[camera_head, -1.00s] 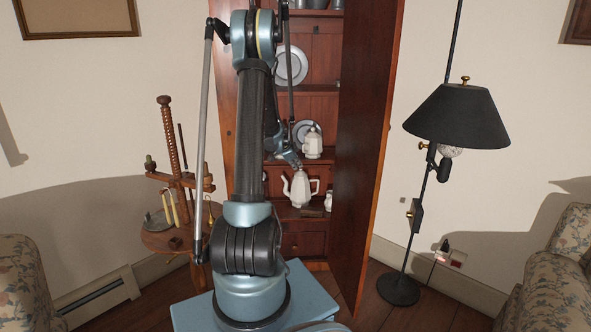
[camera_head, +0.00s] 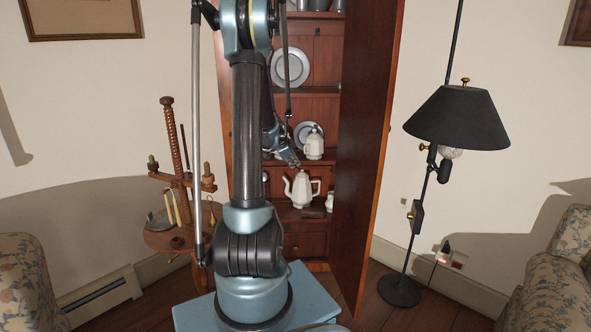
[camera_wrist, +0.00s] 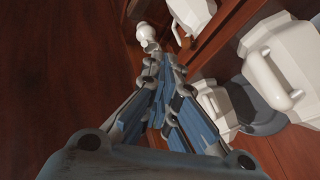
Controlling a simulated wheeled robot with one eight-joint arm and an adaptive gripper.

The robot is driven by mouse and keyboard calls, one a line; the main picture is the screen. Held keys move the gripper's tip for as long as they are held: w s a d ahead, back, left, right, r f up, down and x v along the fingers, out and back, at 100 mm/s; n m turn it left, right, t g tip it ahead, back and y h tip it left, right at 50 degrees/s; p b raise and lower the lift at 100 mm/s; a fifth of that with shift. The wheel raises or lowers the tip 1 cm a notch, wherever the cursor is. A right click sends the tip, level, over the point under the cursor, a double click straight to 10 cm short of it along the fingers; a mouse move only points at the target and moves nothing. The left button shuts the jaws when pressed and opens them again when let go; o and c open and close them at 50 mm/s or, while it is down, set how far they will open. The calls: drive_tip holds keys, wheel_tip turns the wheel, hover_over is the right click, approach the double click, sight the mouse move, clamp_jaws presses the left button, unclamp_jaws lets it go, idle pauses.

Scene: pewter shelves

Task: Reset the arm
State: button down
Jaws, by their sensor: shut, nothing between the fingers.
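My gripper (camera_head: 290,160) is in front of the cabinet shelves in the head view, above and left of the white teapot. In the wrist view my gripper (camera_wrist: 160,75) has its blue fingers closed together, with nothing between the tips. My arm rises from the blue base and reaches toward the open cabinet. The white teapot (camera_head: 302,190) stands upright on a lower shelf. A second white pot (camera_head: 314,146) stands on the shelf above, right of my gripper. In the wrist view white vessels (camera_wrist: 279,64) lie to the right of the fingers, apart from them.
The open cabinet door (camera_head: 366,130) stands right of the shelves. Plates (camera_head: 291,67) lean at the back. A black floor lamp (camera_head: 456,118) stands to the right. A wooden candle stand (camera_head: 168,135) stands to the left. Floral armchairs (camera_head: 560,270) sit at both sides.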

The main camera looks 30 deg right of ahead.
drive_tip(key=shift+v, duration=2.15)
drive_tip(key=s+a+r+n+y, duration=0.25)
drive_tip(key=s+a+n, duration=0.35)
drive_tip(key=a, duration=0.5)
drive_tip(key=s+a+r+n+y, duration=0.1)
drive_tip(key=s+a+r+n, duration=0.25)
drive_tip(key=s+a, duration=0.6)
drive_tip(key=s+a+f+n+y, duration=0.1)
drive_tip(key=s+a+f+n, duration=0.2)
drive_tip(key=s+a+n, duration=0.3)
drive_tip(key=s+a+f+n+y, duration=0.2)
drive_tip(key=s+a+f+n, duration=0.2)
drive_tip(key=s+a, duration=0.7)
drive_tip(key=n, duration=0.2)
drive_tip(key=shift+s+a+f+n+g, duration=0.25)
drive_tip(key=shift+s+a+n+g, duration=0.05)
drive_tip(key=shift+s+n+g, duration=0.1)
